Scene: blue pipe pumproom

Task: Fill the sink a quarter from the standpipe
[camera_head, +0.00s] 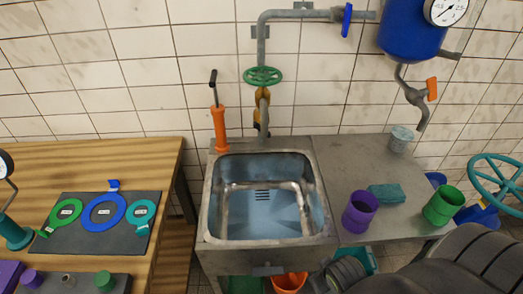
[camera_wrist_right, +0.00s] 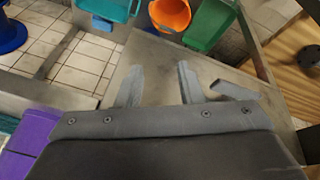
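The steel sink (camera_head: 207,215) sits in the counter at the middle of the head view. Its inside looks bluish and drain slots show at the bottom; I cannot tell whether it holds water. The grey standpipe (camera_head: 262,45) comes down the wall behind the sink, with a green handwheel (camera_head: 263,76) and a brass-coloured fitting below it. No stream shows from it. My right gripper (camera_wrist_right: 158,83) is open in the right wrist view, with nothing between its fingers and a metal surface beyond them. My left gripper is not in view.
An orange lever pump (camera_head: 220,128) stands at the sink's back left. Right of the sink are a purple cup (camera_head: 360,212), a teal sponge (camera_head: 386,194), a green cup (camera_head: 443,206) and a grey cup (camera_head: 401,139). An orange bucket (camera_wrist_right: 170,14) is below. A wooden bench (camera_head: 100,158) is left.

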